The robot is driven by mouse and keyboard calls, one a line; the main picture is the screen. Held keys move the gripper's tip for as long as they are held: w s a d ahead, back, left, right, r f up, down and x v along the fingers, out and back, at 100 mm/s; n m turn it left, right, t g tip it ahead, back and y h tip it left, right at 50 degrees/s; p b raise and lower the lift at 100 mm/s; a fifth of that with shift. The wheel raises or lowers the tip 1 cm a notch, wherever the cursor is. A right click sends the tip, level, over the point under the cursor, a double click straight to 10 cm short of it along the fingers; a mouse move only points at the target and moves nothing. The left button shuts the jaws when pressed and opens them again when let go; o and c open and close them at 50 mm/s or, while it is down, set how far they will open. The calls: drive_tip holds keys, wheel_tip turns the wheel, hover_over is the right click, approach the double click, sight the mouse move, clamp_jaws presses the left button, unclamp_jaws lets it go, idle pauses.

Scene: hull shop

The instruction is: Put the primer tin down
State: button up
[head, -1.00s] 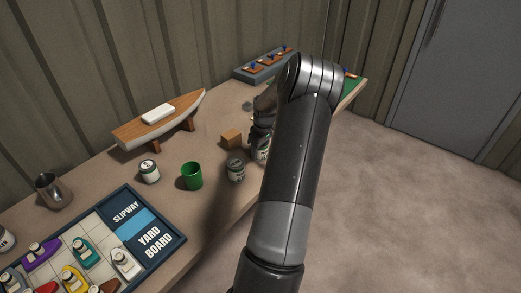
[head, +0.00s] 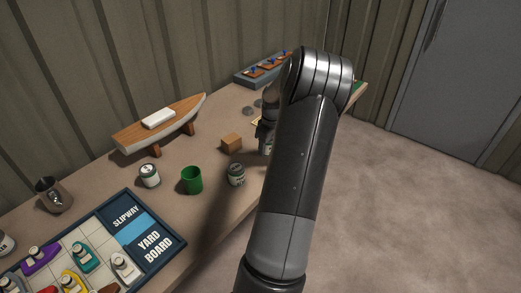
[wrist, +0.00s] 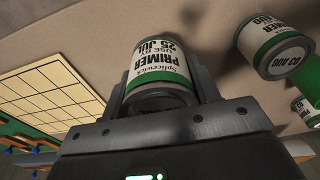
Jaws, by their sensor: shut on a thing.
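My gripper (wrist: 162,88) is shut on a primer tin (wrist: 160,62), white with a green band, its label reading "PRIMER USE BY 25 JUL". The tin sits between the two fingers in the wrist view. In the head view my arm hides most of the gripper (head: 263,130), and only a sliver of the held tin (head: 267,147) shows, over the right part of the bench. I cannot tell whether its base touches the bench. A yellow gridded mat (wrist: 55,95) lies to the left of the tin in the wrist view.
Another green-banded tin (wrist: 275,48), marked "03 AUG", stands to the right in the wrist view.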

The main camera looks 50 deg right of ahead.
drive_tip(key=s+d+r, duration=0.1)
drive_tip(key=s+r, duration=0.4)
drive_tip(key=s, duration=0.4)
drive_tip(key=n, duration=0.2)
hover_over(185, 159)
drive_tip(key=f, duration=0.6)
drive_tip(key=shift+s+d, duration=0.2)
drive_tip(key=shift+w+a+f, duration=0.15)
drive_tip(key=shift+f, duration=2)
drive_tip(key=shift+f, duration=0.1)
drive_tip(key=o, duration=1.2)
drive_tip(key=shift+f, duration=0.1)
